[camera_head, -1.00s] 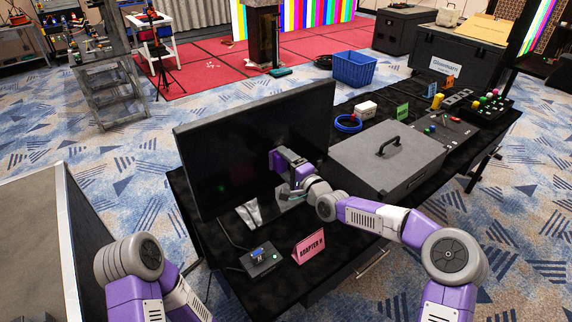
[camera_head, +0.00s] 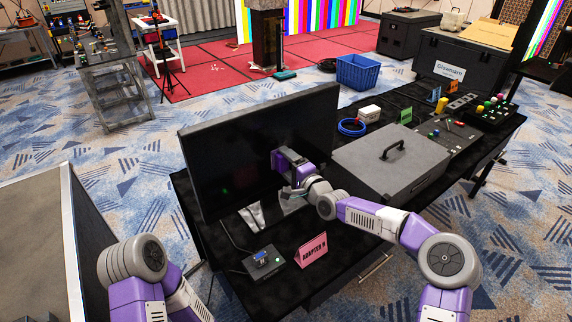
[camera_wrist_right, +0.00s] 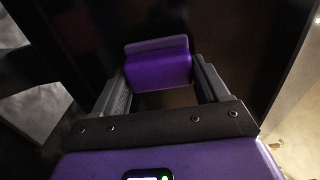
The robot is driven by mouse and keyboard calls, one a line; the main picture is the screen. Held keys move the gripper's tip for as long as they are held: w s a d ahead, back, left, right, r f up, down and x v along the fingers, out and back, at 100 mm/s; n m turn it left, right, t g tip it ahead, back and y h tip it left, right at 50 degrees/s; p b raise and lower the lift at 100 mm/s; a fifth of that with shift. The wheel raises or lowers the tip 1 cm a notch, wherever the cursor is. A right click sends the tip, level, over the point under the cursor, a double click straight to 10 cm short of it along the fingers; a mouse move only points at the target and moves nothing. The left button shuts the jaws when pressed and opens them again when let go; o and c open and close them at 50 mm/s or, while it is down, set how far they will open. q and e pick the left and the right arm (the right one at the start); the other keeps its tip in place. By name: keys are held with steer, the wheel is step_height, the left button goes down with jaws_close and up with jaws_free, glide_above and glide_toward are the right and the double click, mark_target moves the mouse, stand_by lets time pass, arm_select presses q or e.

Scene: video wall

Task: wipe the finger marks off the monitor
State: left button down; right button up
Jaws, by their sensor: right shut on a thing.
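The monitor (camera_head: 232,160) stands upright on the black-draped table, its dark screen towards me. My right gripper (camera_head: 284,162) is in front of the lower right part of the screen. It is shut on a purple pad (camera_wrist_right: 158,68), which shows between the two fingers in the right wrist view and faces the dark screen. I cannot tell whether the pad touches the glass. I make out no clear finger marks; a small faint green glint (camera_head: 225,190) shows at the screen's lower left. My left arm shows at the lower left, but its gripper is out of view.
A small black box (camera_head: 264,262) and a pink card (camera_head: 311,250) stand in front of the monitor. A grey case (camera_head: 391,166) is right of my right gripper, with a blue cable coil (camera_head: 351,127) behind. A grey-topped case edge (camera_head: 72,240) is at left.

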steer(key=shift+s+a+r+b, duration=0.2)
steer(key=shift+r+b, duration=0.2)
steer(key=shift+r, duration=0.35)
steer(key=shift+w+r+p, duration=0.1)
steer(key=shift+r+p, duration=0.35)
steer(key=shift+r, duration=0.45)
steer(key=shift+w+d+f, duration=0.1)
steer(key=shift+w+d, duration=0.5)
steer(key=shift+d, duration=0.25)
steer(key=shift+w+d, duration=0.55)
steer(key=shift+d, duration=0.3)
